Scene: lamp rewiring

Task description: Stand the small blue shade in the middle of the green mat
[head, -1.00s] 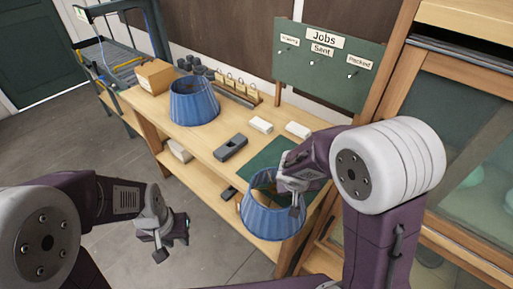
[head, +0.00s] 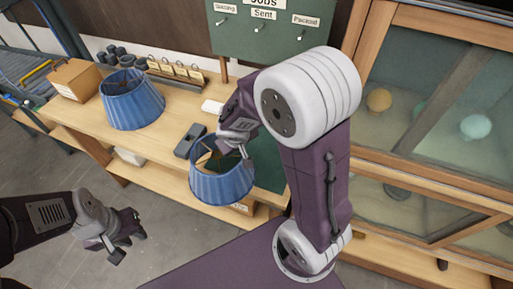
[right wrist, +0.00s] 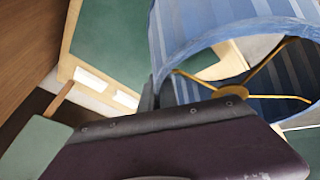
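A blue shade (head: 222,186) hangs from my right gripper (head: 240,152), which is shut on its upper rim. In the right wrist view the shade (right wrist: 205,30) fills the upper right, with its brass spokes showing. It looks the smaller of two shades and is held at the bench's front edge, left of the green mat (head: 270,176). The mat is partly hidden by my right arm and the shade. The other blue shade (head: 132,102) stands at the left of the bench. My left gripper (head: 126,240) is open and empty, low in front of the bench.
A glass cabinet (head: 440,100) stands at right.

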